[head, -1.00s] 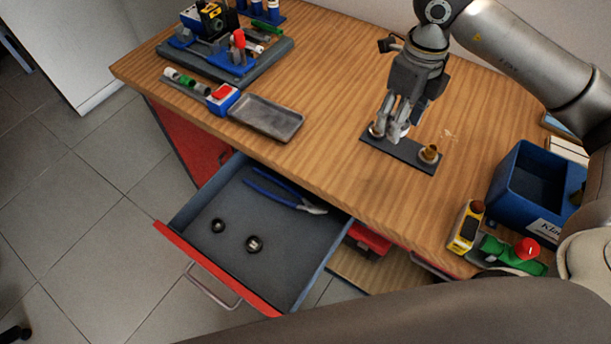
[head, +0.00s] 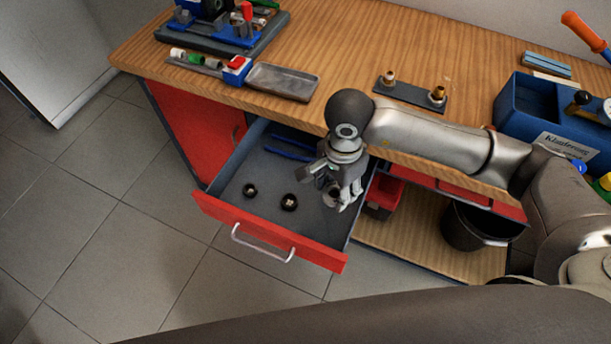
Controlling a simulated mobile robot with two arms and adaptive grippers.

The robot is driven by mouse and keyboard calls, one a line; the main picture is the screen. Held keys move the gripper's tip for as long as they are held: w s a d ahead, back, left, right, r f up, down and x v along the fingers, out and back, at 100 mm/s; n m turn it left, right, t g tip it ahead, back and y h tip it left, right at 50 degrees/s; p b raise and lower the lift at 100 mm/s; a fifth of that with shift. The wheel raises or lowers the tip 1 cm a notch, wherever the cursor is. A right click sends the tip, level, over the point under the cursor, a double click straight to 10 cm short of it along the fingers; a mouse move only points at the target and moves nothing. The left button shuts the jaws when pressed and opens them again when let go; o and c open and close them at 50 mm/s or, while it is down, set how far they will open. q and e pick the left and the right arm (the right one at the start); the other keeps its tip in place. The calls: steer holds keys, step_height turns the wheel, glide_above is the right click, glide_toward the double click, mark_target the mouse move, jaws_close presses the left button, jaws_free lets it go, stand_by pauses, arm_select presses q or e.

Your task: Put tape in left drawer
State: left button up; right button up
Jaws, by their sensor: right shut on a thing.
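The open drawer (head: 232,212) has a red front and grey-blue inside, and is pulled out below the left part of the workbench. My right gripper (head: 343,203) is over the drawer's right part, near its right wall. It is shut on a small round thing that I take for the tape (head: 333,196), mostly covered by the fingers. I cannot tell whether it touches the drawer floor. Two dark round fittings (head: 289,202) and blue-handled pliers (head: 290,149) lie in the drawer, the pliers partly hidden. My left gripper is not in view.
The wooden bench top (head: 350,45) is behind my right arm. It bears a metal tray (head: 283,82), a black plate with brass fittings (head: 408,93) and a blue bin (head: 525,105). A black bucket (head: 470,228) stands on the lower shelf.

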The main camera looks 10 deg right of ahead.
steer(key=p, duration=0.1)
glide_above(331, 216)
step_height(331, 216, down, 6)
steer(key=shift+d+f, duration=0.1)
steer(key=shift+f, duration=0.1)
step_height(331, 216, down, 4)
steer(key=shift+f+p, duration=0.1)
steer(key=shift+p, duration=0.25)
steer(key=shift+f+b, duration=0.15)
steer(key=shift+b, duration=0.15)
steer(key=o, duration=0.5)
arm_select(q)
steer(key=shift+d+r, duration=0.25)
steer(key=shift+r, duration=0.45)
arm_select(e)
steer(key=shift+r, duration=0.2)
